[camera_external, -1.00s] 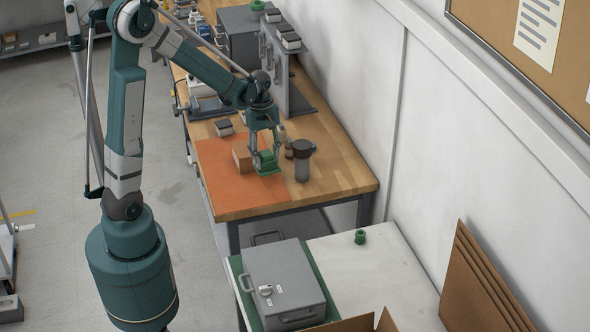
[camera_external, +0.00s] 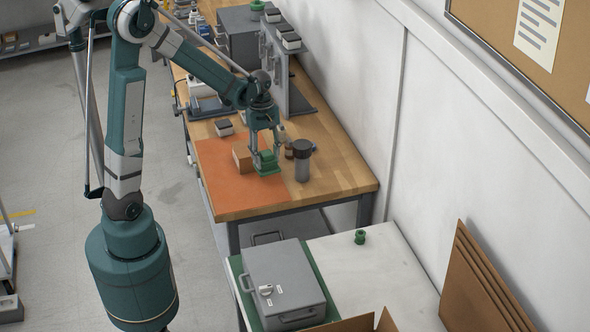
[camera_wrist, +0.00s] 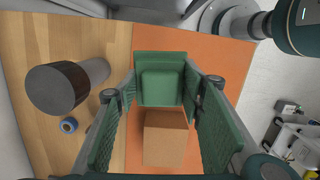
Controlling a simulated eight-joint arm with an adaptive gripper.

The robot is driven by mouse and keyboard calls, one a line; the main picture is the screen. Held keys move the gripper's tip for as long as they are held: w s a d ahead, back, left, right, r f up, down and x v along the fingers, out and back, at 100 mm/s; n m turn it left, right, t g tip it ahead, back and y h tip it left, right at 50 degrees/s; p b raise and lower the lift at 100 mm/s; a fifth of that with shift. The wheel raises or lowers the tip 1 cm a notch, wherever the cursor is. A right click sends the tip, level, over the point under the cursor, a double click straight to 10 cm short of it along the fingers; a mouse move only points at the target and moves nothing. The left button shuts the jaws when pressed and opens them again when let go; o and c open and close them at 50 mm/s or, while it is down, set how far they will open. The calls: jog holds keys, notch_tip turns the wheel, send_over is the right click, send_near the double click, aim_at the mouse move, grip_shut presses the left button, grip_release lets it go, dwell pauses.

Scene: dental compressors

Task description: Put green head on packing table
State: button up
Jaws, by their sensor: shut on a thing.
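The green head (camera_external: 268,166), a squarish green block, is at the orange mat on the wooden bench. It also shows between my fingers in the wrist view (camera_wrist: 160,82). My gripper (camera_external: 265,155) points down and is shut on it, with one finger on each side. Whether the head touches the mat is hard to tell. The white-topped table (camera_external: 385,265) in the foreground, with cardboard at its edge, appears to be the packing table. A grey case (camera_external: 285,277) stands on a green mat at its left, and a small green round part (camera_external: 360,237) near its back edge.
A tan block (camera_external: 242,156) sits right beside the head, also in the wrist view (camera_wrist: 165,139). A dark-capped grey cylinder (camera_external: 303,165) stands to the right on the bench. Cardboard sheets (camera_external: 480,285) lean at the packing table's right. The white top's middle is clear.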

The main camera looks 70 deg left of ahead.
jog(key=w+d+f+b, duration=0.1)
jog(key=w+d, duration=0.4)
jog(key=d, duration=0.7)
jog(key=w+d+f+m+b, duration=0.1)
jog(key=w+d+f, duration=0.2)
jog(key=d, duration=1)
jog(key=w+d+f, duration=0.2)
jog(key=w+d, duration=0.6)
jog(key=d, duration=0.4)
jog(key=shift+d+b, duration=0.25)
jog(key=shift+b, duration=0.15)
send_near(341, 261)
jog(key=shift+w+d+f+b, duration=0.1)
jog(key=shift+d+f+b, duration=0.1)
jog(key=shift+d+b, duration=0.15)
jog(key=shift+f, duration=1.85)
jog(key=shift+f+b, duration=0.15)
jog(key=shift+b, duration=0.2)
